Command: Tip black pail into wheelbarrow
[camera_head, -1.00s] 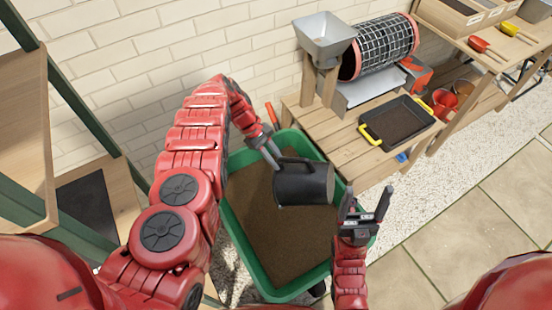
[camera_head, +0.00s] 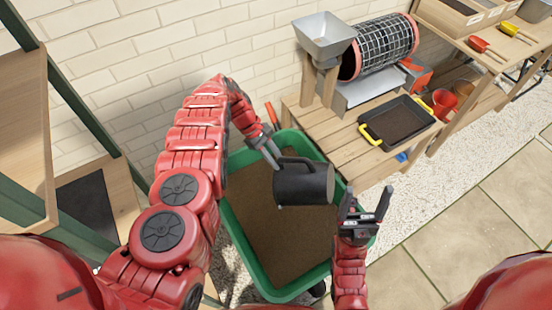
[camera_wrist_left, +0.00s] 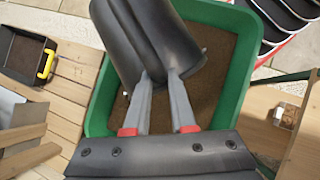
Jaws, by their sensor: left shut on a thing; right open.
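The black pail (camera_head: 303,184) is held over the green wheelbarrow (camera_head: 325,262), lying tilted on its side. My left gripper (camera_head: 277,162) is shut on the pail. The left wrist view shows the two grey fingers of my left gripper (camera_wrist_left: 160,88) on the dark pail (camera_wrist_left: 145,40), with the wheelbarrow (camera_wrist_left: 105,112) below. Brown soil (camera_head: 282,240) covers the wheelbarrow's floor. The pail's mouth and inside are not clearly seen. My right gripper (camera_head: 366,205) is open and empty near the wheelbarrow's right rim.
A wooden bench (camera_head: 345,150) right of the wheelbarrow carries a black tray with yellow handles (camera_head: 398,122), a grey hopper (camera_head: 324,38) and a mesh drum (camera_head: 385,45). Wooden shelves (camera_head: 25,130) stand at the left. Paved floor (camera_head: 475,225) lies open at the right.

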